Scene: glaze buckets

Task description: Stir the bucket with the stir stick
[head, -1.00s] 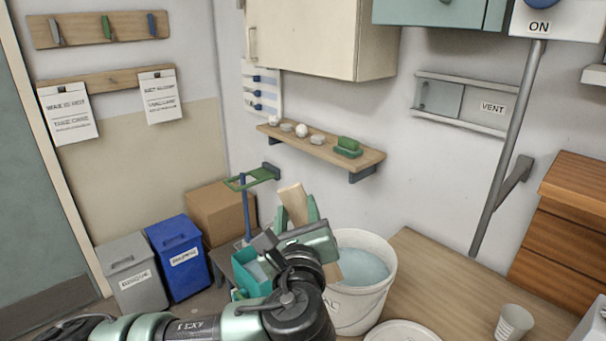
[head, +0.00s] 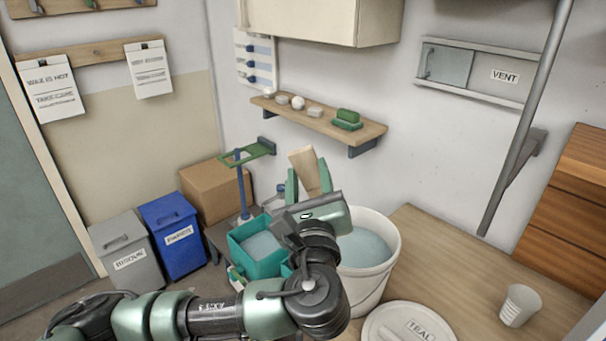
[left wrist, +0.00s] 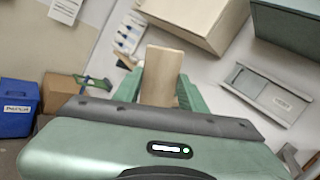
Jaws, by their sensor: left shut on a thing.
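A white bucket (head: 368,293) with pale blue liquid (head: 366,247) stands on the wooden table. The stick's upper end sticks up past the fingers, tilted slightly. In the left wrist view the stick (left wrist: 163,72) stands between the green fingers. My right gripper is not in view.
A lid marked TEAL (head: 392,326) and a cup (head: 519,305) are on the table (head: 452,268). A teal tub (head: 257,247) stands left of the bucket. A wall shelf (head: 365,131) is behind. Grey (head: 125,250) and blue (head: 172,228) bins stand at left.

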